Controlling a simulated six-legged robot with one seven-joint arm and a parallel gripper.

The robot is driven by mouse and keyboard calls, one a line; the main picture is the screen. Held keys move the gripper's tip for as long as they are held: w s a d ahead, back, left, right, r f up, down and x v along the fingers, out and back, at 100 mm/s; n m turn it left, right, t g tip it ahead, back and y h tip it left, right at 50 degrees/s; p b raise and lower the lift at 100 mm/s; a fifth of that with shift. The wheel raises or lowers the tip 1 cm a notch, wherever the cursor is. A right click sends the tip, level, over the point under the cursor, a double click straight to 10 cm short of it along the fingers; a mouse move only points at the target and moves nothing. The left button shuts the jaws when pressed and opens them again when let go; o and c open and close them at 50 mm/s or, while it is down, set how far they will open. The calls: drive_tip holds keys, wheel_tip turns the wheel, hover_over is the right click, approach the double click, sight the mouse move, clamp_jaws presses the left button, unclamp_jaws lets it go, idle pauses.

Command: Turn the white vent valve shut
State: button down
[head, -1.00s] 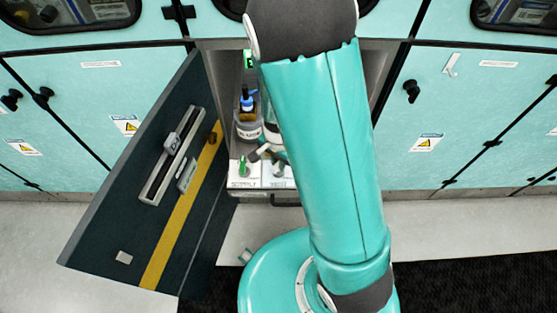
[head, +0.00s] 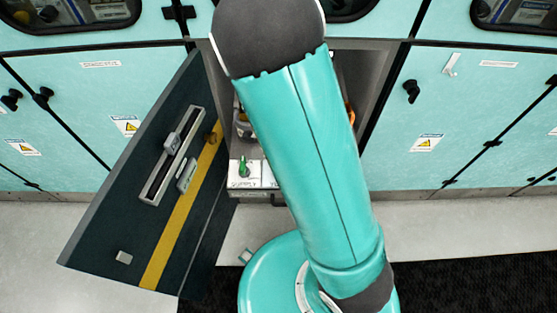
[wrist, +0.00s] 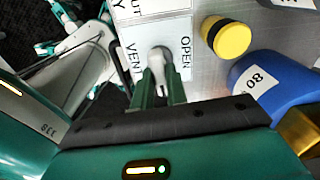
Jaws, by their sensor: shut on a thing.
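The white vent valve (wrist: 157,58) stands on a white label plate (wrist: 184,66) marked VENT and OPEN in the wrist view. Its grey-white handle lies between the two green fingers of my gripper (wrist: 160,82), which is shut on it. The handle points down toward my palm in this view. In the head view my arm hides the vent valve and the gripper. A green valve (head: 243,168) shows on the white panel (head: 237,182) left of my arm.
A yellow-and-black cap (wrist: 227,37) and a blue container (wrist: 262,85) labelled 80 stand right of the valve in the wrist view. The dark cabinet door (head: 130,205) hangs open at the left. Grey cabinet wall (head: 377,75) stands right of my arm.

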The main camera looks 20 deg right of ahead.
drive_tip(key=shift+m, duration=0.6)
drive_tip(key=c, duration=1.4)
unclamp_jaws()
drive_tip(key=shift+r, duration=0.1)
wheel_tip(320, 180, up, 14)
